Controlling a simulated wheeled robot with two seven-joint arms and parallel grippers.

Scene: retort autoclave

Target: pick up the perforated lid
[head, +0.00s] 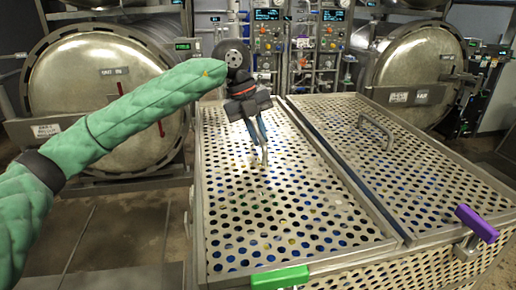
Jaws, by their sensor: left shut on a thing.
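The perforated lid (290,215) is a flat metal sheet with rows of round holes. It lies on the left basket, and blue, yellow and green spots show through the holes. My left gripper (263,155) points down over the far middle of this lid, with its fingers shut on the lid's handle; the fingers largely hide the handle. A second perforated lid (440,165) with a bare loop handle (378,130) lies alongside on the right. My right gripper is not in view.
A green latch handle (280,278) and a purple one (477,223) sit at the baskets' front edge. Round retort doors stand at the back left (80,75) and back right (415,70). A panel of gauges and pipes (300,40) stands behind the baskets.

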